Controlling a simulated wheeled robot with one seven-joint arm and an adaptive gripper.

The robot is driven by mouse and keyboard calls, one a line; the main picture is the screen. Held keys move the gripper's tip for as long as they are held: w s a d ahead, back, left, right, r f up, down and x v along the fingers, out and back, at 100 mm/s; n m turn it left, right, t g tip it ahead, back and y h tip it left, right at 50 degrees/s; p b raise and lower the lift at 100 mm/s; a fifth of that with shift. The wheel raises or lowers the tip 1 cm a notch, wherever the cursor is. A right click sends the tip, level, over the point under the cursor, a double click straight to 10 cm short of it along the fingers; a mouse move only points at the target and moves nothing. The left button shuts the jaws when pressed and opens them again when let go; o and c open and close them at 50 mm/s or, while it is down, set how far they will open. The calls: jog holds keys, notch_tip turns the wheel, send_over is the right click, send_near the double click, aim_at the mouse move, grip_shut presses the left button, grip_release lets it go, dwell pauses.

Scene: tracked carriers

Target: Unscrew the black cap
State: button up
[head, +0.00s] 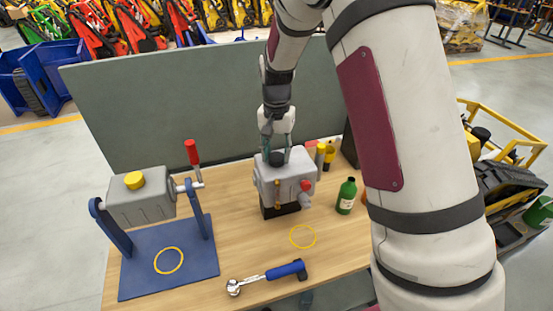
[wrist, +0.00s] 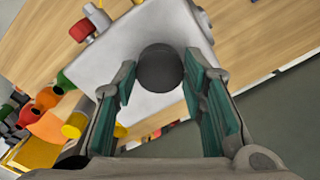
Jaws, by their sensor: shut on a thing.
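The black cap (wrist: 160,68) is a dark round knob on top of a light grey box-shaped housing (wrist: 110,62). In the head view the housing (head: 293,186) stands on a black base on the table, and the cap (head: 277,158) shows at its top. My gripper (head: 275,152) points down over the housing. In the wrist view my gripper (wrist: 160,78) has its teal finger pads on either side of the cap, shut on it. The cap's lower edge and thread are hidden.
A green bottle (head: 346,197) and yellow-topped containers (head: 325,152) stand right of the housing. A grey unit with a yellow cap (head: 134,181) sits on a blue stand at left. A blue-handled ratchet (head: 268,276) and yellow ring (head: 302,236) lie in front. A grey panel (head: 170,100) rises behind.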

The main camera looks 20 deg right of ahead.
jog(key=n, duration=0.7)
jog(key=shift+d, duration=0.1)
jog(key=shift+n, duration=0.8)
jog(key=shift+n, duration=0.3)
jog(key=shift+r+n, duration=0.2)
jog(key=shift+n, duration=0.9)
jog(key=shift+c, duration=0.6)
jog(key=shift+r, duration=0.2)
jog(key=shift+r, duration=1.2)
jog(key=shift+r, duration=0.1)
jog(key=shift+r, duration=1.65)
